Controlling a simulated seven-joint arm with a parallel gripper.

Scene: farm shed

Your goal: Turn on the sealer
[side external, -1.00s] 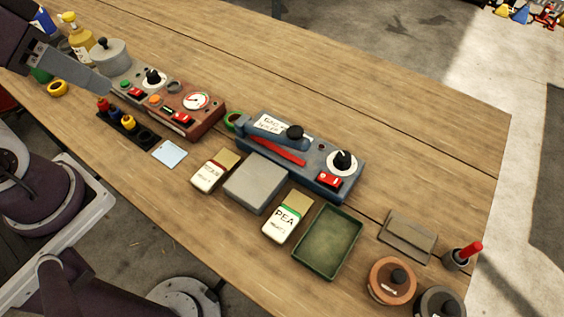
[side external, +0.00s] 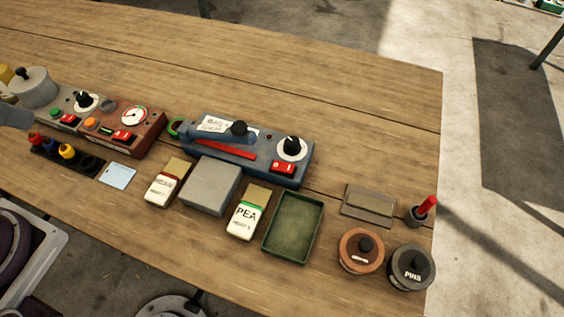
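The sealer (side external: 205,158) is a blue box on the wooden bench, with a white label on its raised lever arm. I cannot tell which way the rocker is set. The fingers are not clear enough to show open or shut.
A brown-red gauge box (side external: 150,135) with its own red switch stands left of the sealer. In front are a grey block (side external: 210,186), seed packets (side external: 246,214) and a green tray (side external: 268,240). Two lidded tins (side external: 360,262) are at the right. The bench behind is clear.

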